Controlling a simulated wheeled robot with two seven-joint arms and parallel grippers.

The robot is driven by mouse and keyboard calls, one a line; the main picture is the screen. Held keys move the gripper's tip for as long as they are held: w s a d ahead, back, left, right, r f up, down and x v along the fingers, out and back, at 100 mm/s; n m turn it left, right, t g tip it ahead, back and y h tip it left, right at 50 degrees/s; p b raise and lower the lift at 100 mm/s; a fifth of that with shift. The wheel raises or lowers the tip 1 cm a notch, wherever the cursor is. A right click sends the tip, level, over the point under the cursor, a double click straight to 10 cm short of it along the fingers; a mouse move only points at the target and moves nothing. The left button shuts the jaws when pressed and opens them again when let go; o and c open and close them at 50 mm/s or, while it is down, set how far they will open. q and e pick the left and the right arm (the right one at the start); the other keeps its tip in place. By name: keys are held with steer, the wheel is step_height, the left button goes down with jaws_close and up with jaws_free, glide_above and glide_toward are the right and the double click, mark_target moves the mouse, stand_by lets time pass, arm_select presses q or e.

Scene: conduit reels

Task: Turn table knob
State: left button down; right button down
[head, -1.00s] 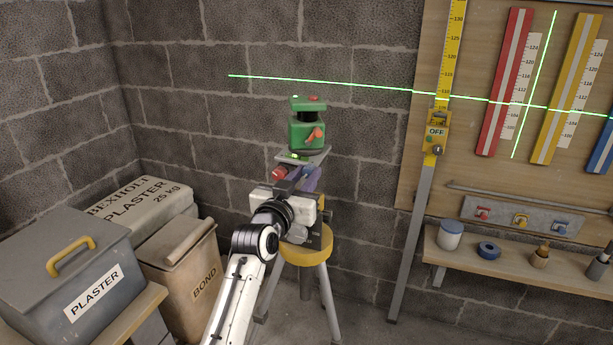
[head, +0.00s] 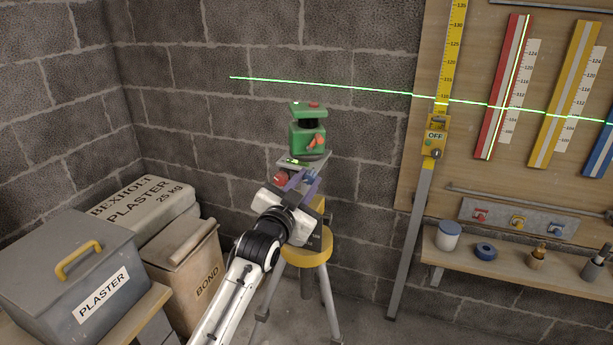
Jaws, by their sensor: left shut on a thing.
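A green laser level (head: 308,132) stands on a small grey tilting table (head: 316,162) on top of a tripod with a yellow head (head: 309,251). A red knob (head: 281,178) shows at the left under the table. My left gripper (head: 304,177) reaches up from below, its body rolled to a slant and its purple fingers just under the table. It is shut on the table knob, which is mostly hidden between the fingers. The level throws a long green line across the wall and a steep one along the red strip (head: 503,88). My right gripper is not in view.
A yellow staff with an OFF box (head: 436,135) leans right of the tripod. A yellow strip (head: 565,95) hangs on the board. A shelf (head: 520,265) holds small pots. Plaster and bond bins (head: 85,275) stand at the left.

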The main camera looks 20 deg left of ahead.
arm_select(q)
steer(key=shift+m+p, duration=0.5)
steer(key=shift+m, duration=0.8)
steer(key=c, duration=1.5)
jaws_free()
steer(key=s, duration=1)
steer(key=shift+s+a, duration=0.15)
steer(key=shift+a, duration=0.05)
